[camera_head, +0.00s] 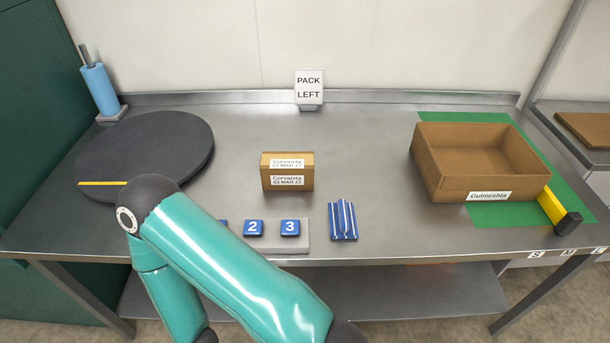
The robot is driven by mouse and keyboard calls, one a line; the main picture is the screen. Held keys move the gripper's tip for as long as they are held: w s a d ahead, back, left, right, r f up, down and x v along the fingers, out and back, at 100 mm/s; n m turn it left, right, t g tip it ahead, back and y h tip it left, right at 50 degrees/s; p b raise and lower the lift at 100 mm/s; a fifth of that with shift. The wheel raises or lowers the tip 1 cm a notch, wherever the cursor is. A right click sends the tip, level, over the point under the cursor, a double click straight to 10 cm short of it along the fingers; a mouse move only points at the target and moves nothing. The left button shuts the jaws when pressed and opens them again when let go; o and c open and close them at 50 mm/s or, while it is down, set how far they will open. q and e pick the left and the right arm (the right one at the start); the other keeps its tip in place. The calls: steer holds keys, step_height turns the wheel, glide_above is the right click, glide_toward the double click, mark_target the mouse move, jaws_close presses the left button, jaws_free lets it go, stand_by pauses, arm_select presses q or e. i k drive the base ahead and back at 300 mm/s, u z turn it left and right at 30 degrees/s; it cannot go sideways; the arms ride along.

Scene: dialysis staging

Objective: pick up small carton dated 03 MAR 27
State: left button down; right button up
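The small carton (287,172) is a brown box standing on the steel table near the middle. White labels on its top and front read "Corvanita 03 MAR 27". It stands upright with nothing touching it. One of my teal arms crosses the lower left of the view, with its dark elbow in front of the round black disc. Neither gripper shows, so I cannot tell whether either is open or shut.
A round black turntable-like disc (150,140) is at left. Numbered blue blocks (290,228) and a blue ribbed piece (343,221) lie in front. A "PACK LEFT" sign (309,88) stands behind.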

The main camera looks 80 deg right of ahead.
mark_target(280, 170)
steer(key=z, duration=0.3)
steer(key=k, duration=1.2)
steer(key=z, duration=0.65)
